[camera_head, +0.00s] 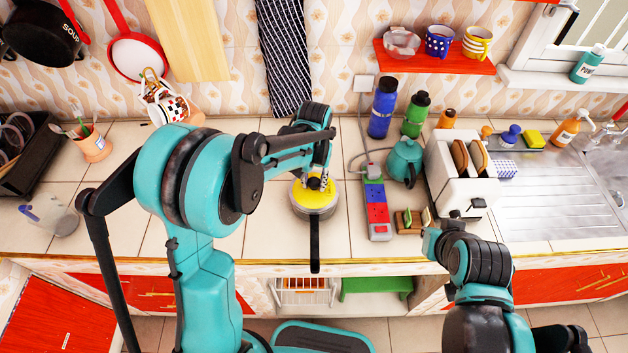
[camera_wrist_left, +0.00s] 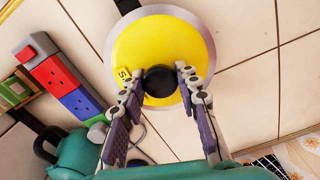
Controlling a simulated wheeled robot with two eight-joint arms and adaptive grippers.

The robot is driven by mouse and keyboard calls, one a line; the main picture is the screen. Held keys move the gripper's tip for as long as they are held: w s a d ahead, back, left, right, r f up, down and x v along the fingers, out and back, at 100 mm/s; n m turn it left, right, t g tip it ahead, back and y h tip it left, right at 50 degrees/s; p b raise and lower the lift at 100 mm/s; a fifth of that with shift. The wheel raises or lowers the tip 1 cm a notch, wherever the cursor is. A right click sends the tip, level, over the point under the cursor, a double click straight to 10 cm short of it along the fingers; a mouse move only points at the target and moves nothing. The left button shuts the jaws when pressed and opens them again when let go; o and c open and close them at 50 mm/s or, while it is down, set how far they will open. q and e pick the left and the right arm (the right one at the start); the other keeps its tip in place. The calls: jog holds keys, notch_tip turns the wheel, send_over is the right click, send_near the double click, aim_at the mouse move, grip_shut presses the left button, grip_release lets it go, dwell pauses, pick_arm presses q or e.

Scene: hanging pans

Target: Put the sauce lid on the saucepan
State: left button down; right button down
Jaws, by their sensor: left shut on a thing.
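The yellow sauce lid (camera_head: 325,197) has a black knob and lies over the silver saucepan (camera_head: 313,214), whose black handle points toward me. In the left wrist view the yellow lid (camera_wrist_left: 135,52) covers most of the pan's opening, with the pan's silver rim (camera_wrist_left: 108,62) around it. I cannot tell whether the lid is fully seated. My left gripper (camera_wrist_left: 162,80) is shut on the black knob from above; it also shows in the head view (camera_head: 314,182). My right gripper (camera_head: 442,230) is off to the right, near the toaster, away from the lid; its fingers are unclear.
A power strip (camera_head: 377,210) and a teal kettle (camera_head: 405,161) stand right of the saucepan. Behind them are a blue bottle (camera_head: 382,108) and a green bottle (camera_head: 416,115). The white toaster (camera_head: 455,165) is farther right. The tiles left of the saucepan are clear.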

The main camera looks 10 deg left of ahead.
pick_arm(q)
jog(key=shift+f+b, duration=0.3)
jog(key=shift+f, duration=0.15)
dwell(0.4)
jog(key=c, duration=1)
grip_release()
jog(key=shift+r, duration=0.15)
notch_tip(320, 180, up, 18)
jog(key=p, duration=0.4)
jog(key=shift+p, duration=0.35)
